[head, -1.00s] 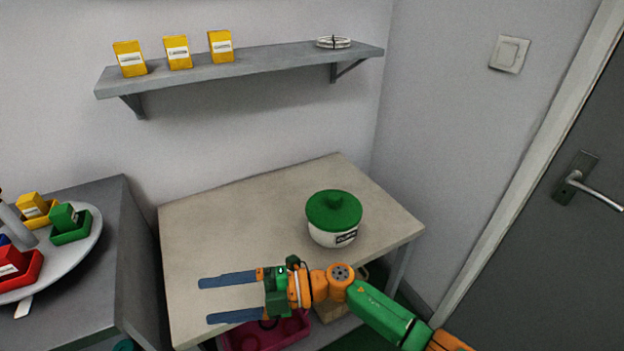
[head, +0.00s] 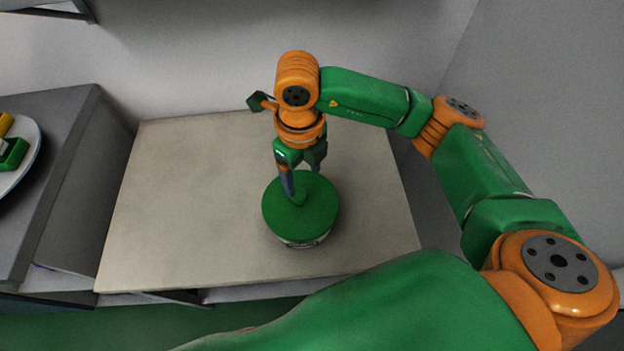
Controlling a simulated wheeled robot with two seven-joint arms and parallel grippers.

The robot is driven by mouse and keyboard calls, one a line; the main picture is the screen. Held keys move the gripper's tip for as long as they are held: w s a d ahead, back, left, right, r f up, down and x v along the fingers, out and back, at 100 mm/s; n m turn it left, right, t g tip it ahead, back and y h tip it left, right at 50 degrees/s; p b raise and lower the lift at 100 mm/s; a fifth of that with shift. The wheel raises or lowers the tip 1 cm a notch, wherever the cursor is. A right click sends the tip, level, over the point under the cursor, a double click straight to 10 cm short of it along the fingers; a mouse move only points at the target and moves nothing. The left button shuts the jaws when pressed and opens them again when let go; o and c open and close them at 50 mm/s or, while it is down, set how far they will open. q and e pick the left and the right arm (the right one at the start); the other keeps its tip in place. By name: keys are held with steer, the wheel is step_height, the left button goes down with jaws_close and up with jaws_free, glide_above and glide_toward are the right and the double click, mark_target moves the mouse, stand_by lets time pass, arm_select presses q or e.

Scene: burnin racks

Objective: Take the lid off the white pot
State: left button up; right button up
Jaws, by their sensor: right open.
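The white pot (head: 303,243) stands on the beige table, mostly hidden under its green lid (head: 315,216). The lid sits on the pot. My right gripper (head: 303,190) is above the lid and points down, its fingers on either side of the lid's knob area. It is open. One finger hides part of the knob, and I cannot tell if the fingers touch it. My left gripper is not in view.
The beige table (head: 180,210) is clear to the left of the pot. A grey cabinet (head: 70,190) with a round white tray (head: 35,160) stands at the left. A wall is behind the table, and a shelf corner (head: 50,12) shows at the top left.

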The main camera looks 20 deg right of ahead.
mark_target(299, 194)
steer(key=f, duration=0.1)
steer(key=a+f+p, duration=0.1)
steer(key=f+p, duration=0.1)
steer(key=shift+s+a+f, duration=0.15)
steer(key=shift+s+f, duration=0.2)
step_height(299, 194, down, 3)
steer(key=shift+r, duration=0.2)
steer(key=shift+w+f, duration=0.1)
steer(key=shift+f, duration=0.05)
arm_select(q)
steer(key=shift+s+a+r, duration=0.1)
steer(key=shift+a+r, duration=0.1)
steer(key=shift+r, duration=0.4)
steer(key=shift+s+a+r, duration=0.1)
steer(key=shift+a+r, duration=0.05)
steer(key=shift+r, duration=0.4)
arm_select(e)
jaws_close()
